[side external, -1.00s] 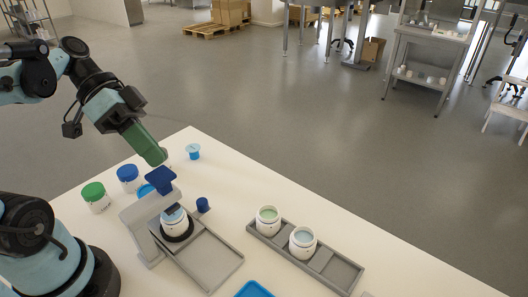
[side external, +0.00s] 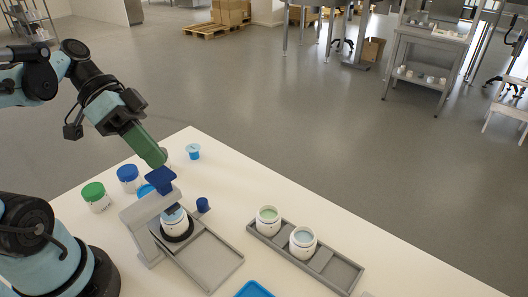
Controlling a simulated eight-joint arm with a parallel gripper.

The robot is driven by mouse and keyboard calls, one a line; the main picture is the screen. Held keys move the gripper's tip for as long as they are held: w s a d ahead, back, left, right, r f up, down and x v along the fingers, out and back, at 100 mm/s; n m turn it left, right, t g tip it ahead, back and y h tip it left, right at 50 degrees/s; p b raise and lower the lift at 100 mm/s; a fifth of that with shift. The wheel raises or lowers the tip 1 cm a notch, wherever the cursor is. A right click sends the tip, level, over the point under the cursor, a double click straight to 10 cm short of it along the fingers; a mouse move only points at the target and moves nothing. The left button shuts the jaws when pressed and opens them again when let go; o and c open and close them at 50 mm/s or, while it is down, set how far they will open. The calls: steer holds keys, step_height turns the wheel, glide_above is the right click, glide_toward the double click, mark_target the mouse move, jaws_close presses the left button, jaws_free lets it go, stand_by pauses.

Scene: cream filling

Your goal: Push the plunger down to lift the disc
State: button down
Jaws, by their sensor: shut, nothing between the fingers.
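A grey press stand (side external: 143,216) stands on the white table with a blue plunger top (side external: 161,180) at its upper end. A white jar (side external: 174,222) sits under it in a dark ring; the disc cannot be made out clearly. My gripper (side external: 158,162), with green fingers, is shut and empty. Its tip points down and to the right, just above and behind the blue plunger top in the picture. I cannot tell whether it touches the plunger.
A grey tray (side external: 342,276) on the right holds two open white jars. Jars with green (side external: 93,191) and blue (side external: 128,172) lids stand left of the press. A small blue cup (side external: 193,152) is behind it, and a bright blue tray (side external: 254,289) is at the front edge.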

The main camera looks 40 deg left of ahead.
steer(key=shift+f, duration=0.25)
steer(key=shift+f, duration=0.95)
stand_by(1.0)
steer(key=shift+r, duration=1.4)
steer(key=shift+r, duration=0.1)
step_height(320, 180, up, 6)
steer(key=shift+f, duration=0.1)
stand_by(0.5)
